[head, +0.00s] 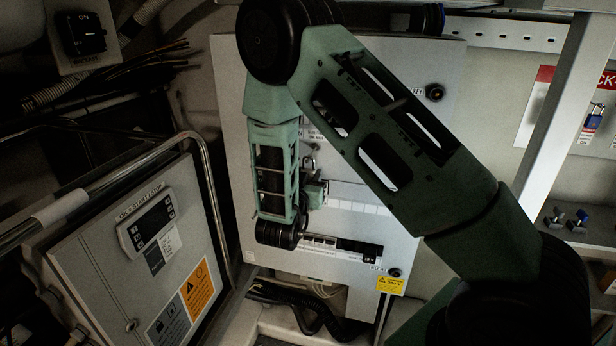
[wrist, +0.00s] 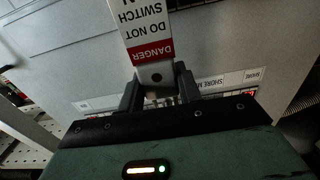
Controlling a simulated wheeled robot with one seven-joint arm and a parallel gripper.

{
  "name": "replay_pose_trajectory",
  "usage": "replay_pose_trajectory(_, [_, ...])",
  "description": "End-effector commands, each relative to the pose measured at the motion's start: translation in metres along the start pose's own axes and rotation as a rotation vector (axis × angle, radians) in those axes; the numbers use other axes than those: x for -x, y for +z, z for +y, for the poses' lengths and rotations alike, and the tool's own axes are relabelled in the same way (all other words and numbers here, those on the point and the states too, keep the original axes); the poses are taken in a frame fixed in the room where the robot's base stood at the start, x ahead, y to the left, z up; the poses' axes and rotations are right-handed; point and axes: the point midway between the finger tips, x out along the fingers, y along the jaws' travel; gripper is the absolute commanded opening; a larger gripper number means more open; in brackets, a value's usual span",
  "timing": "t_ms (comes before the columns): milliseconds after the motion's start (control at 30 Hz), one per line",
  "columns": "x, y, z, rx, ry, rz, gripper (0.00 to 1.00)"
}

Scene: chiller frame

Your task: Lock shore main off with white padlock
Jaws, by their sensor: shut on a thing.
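In the wrist view my gripper (wrist: 157,88) is shut on a pale piece with a dark hole, at the near end of a white label (wrist: 148,22) with a red DANGER band. I cannot tell whether this is a tag or part of the white padlock; no shackle shows clearly there. A strip reading SHORE M (wrist: 206,86) lies just behind the right finger. In the head view my gripper (head: 314,180) is in front of the grey panel (head: 232,100), close to a small grey metal part (head: 309,160). The shore main switch itself is not clearly visible.
A blue padlock (head: 594,117) hangs on the red-headed board at right, with small keyed items (head: 567,218) below. A start/stop control box (head: 150,222) with a metal rail stands at left. Cables run below the panel. My upper arm covers much of the panel's right side.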

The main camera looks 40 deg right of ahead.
Motion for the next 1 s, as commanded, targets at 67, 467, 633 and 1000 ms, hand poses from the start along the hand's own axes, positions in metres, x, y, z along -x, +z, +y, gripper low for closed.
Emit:
replay_pose_trajectory(67, [0.000, 0.000, 0.000, 0.000, 0.000, 0.000, 0.07])
replay_pose_trajectory(467, [0.000, 0.000, 0.000, 0.000, 0.000, 0.000, 0.60])
replay_pose_trajectory(633, [0.001, 0.001, 0.000, 0.001, 0.000, -0.001, 0.60])
replay_pose_trajectory(1000, [0.057, 0.004, -0.002, -0.001, -0.007, -0.001, 0.60])
